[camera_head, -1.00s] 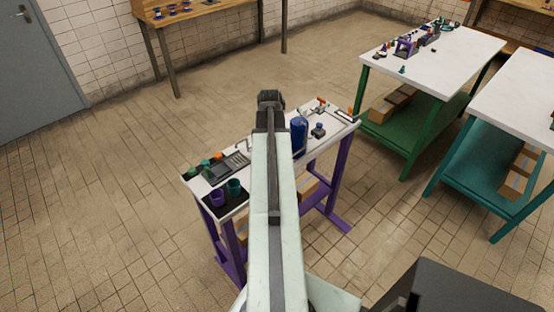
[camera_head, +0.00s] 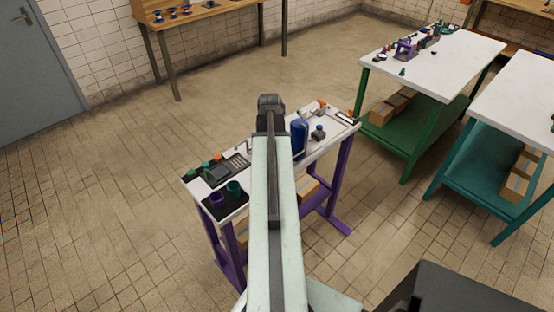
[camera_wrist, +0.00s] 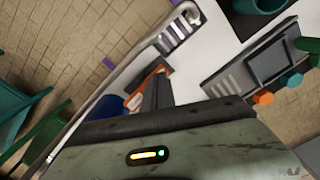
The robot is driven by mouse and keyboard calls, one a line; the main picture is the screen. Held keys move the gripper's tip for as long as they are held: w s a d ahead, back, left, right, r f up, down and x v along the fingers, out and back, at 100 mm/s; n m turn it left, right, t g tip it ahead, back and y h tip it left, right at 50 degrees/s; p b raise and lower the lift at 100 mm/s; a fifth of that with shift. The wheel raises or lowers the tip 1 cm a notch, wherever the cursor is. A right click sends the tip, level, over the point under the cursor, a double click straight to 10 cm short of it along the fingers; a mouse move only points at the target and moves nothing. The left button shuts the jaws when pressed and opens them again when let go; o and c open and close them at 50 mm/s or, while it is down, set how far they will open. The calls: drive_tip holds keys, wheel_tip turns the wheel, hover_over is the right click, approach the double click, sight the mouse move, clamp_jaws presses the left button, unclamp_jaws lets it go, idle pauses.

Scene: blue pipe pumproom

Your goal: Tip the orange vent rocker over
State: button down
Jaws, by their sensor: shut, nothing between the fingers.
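My gripper (camera_head: 270,101) is above the back edge of the small white-topped table with purple legs (camera_head: 331,141). In the wrist view its dark fingers (camera_wrist: 158,92) are together and empty. An orange part with a white face (camera_wrist: 140,93) shows just left of the fingers, partly hidden by them; it may be the vent rocker. I cannot tell if it touches them. In the head view, a small orange part (camera_head: 322,104) stands at the table's back right, beyond a blue cylinder (camera_head: 299,137). I cannot tell which way the rocker leans.
The blue cylinder stands close to my arm. A grey panel (camera_wrist: 265,62) with orange and green knobs is right of the fingers. A bent metal tube (camera_wrist: 135,57) crosses the wrist view. Purple and teal cups (camera_head: 217,199) stand at the table's left front. Floor left is clear.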

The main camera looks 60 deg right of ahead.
wheel_tip(320, 180, up, 8)
drive_tip(key=p, duration=0.7)
drive_tip(key=shift+p, duration=0.35)
drive_tip(key=shift+r, duration=0.1)
drive_tip(key=w+a+n, duration=0.3)
drive_tip(key=w+a, duration=0.7)
drive_tip(key=a, duration=0.3)
drive_tip(key=w+a+n, duration=0.4)
drive_tip(key=w+a, duration=0.7)
drive_tip(key=a, duration=0.3)
drive_tip(key=a+n, duration=0.2)
drive_tip(key=a, duration=2.1)
drive_tip(key=shift+w+n, duration=0.3)
drive_tip(key=shift+w, duration=0.05)
